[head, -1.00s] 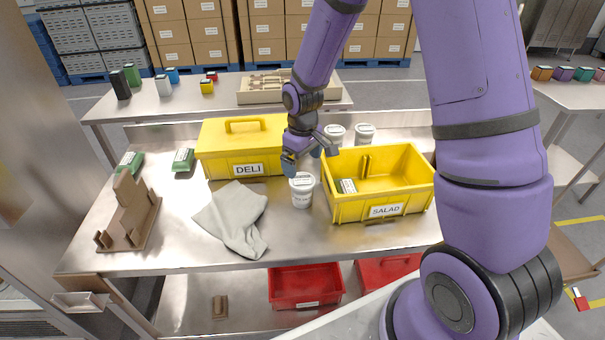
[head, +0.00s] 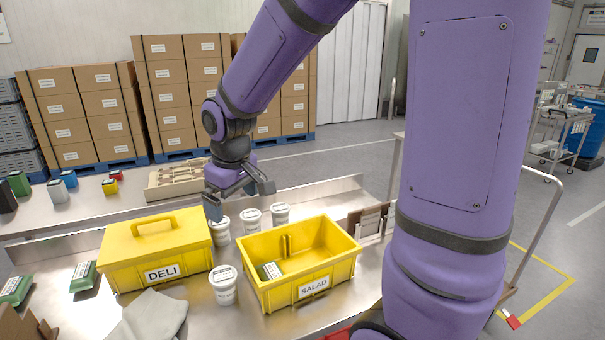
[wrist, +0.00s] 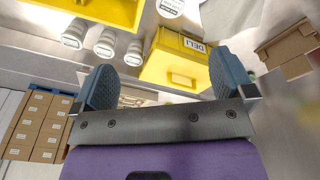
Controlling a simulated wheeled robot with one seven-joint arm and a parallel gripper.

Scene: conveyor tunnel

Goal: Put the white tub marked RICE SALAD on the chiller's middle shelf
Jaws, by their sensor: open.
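Several white tubs with pale lids stand on the steel bench. The front tub (head: 224,285) is between the yellow DELI box and the yellow SALAD bin. Behind them stand a left tub (head: 220,230), a middle tub (head: 251,218) and a right tub (head: 280,213). The lid print is too small to read, so I cannot tell which is RICE SALAD. My gripper (head: 240,199) is open and empty, above and apart from the back tubs. In the wrist view its spread fingers (wrist: 163,82) hold nothing; the back tubs (wrist: 104,42) show beyond. No chiller shelf is recognizable.
The lidded DELI box (head: 157,250) and the open SALAD bin (head: 300,265), with a small green-and-white pack inside, flank the front tub. A grey cloth (head: 148,318) lies at the front. A wooden tray (head: 177,180) is on the back table. Stacked cartons (head: 85,115) stand behind.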

